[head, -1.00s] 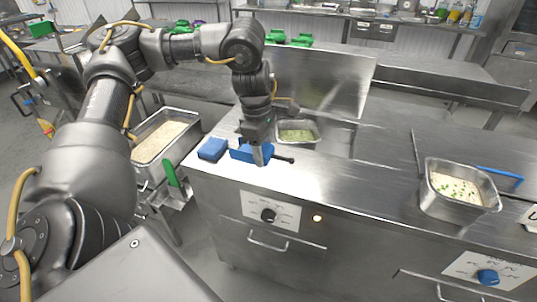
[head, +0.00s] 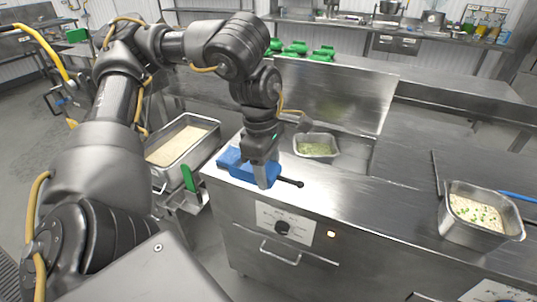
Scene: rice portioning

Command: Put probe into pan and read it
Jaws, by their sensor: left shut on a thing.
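My left gripper (head: 266,176) points down over the front left of the steel counter. It is shut on the blue probe (head: 270,169), whose black rod (head: 291,182) sticks out to the right. I cannot tell whether the probe touches the counter. A small steel pan (head: 316,147) with green food sits in the counter well behind and to the right of the gripper. Another steel pan (head: 470,236) with white rice and green bits stands at the right. My right gripper is out of view.
A blue block (head: 230,156) lies left of the probe. A large steel container (head: 159,180) of rice stands left of the counter, with a green handle (head: 188,178) by it. A raised lid (head: 332,94) stands behind the well. The counter's middle is clear.

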